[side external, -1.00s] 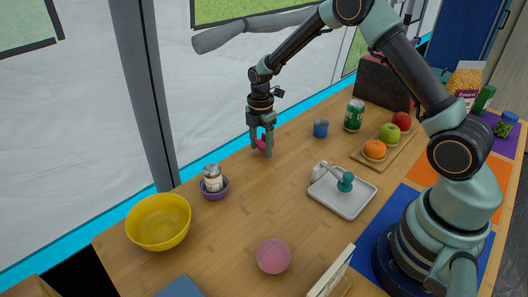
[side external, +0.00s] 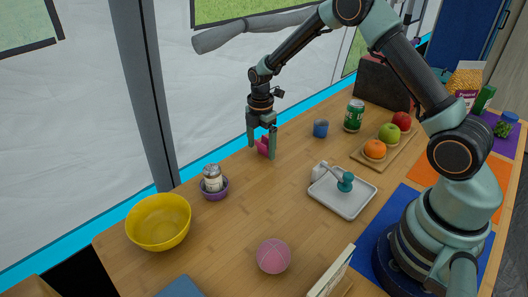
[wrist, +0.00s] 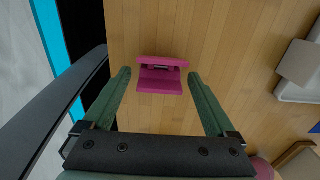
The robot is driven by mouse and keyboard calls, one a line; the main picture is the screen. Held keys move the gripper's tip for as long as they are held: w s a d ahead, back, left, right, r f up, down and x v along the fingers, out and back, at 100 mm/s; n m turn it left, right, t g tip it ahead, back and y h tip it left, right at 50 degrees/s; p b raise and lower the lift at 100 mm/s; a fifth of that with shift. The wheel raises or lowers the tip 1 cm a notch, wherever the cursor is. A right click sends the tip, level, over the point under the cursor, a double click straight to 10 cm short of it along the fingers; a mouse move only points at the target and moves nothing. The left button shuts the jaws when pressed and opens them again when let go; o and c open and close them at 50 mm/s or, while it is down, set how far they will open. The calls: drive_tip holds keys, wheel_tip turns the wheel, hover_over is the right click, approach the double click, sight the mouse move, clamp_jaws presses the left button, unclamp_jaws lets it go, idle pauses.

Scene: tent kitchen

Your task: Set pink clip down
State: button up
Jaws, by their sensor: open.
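The pink clip (side external: 264,146) rests on the wooden table (side external: 225,237) near its far edge. In the wrist view the clip (wrist: 161,77) lies between and slightly beyond my fingertips, with a gap on each side. My gripper (side external: 262,153) points down with its fingers spread around the clip, apart from it. My gripper also shows open in the wrist view (wrist: 162,74). In the side view a finger partly hides the clip.
A blue cup (side external: 321,129) and green can (side external: 354,115) stand to the right. A white tray (side external: 345,208) with a teal-headed tool is nearer. A purple bowl (side external: 222,192) holding a jar and a yellow bowl (side external: 158,222) are to the left. The table's middle is clear.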

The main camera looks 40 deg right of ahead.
wheel_tip(320, 180, up, 12)
drive_tip(key=s+a+r+m+t, duration=0.2)
drive_tip(key=s+r+m+t, duration=0.1)
drive_tip(key=s+r+m, duration=0.6)
drive_tip(key=s+a+r+m+t, duration=0.1)
drive_tip(key=s+r+m+t, duration=0.1)
drive_tip(key=s+m, duration=0.7)
drive_tip(key=shift+s+a+r+t, duration=0.3)
drive_tip(key=shift+s+r, duration=0.1)
drive_tip(key=shift+s, duration=0.35)
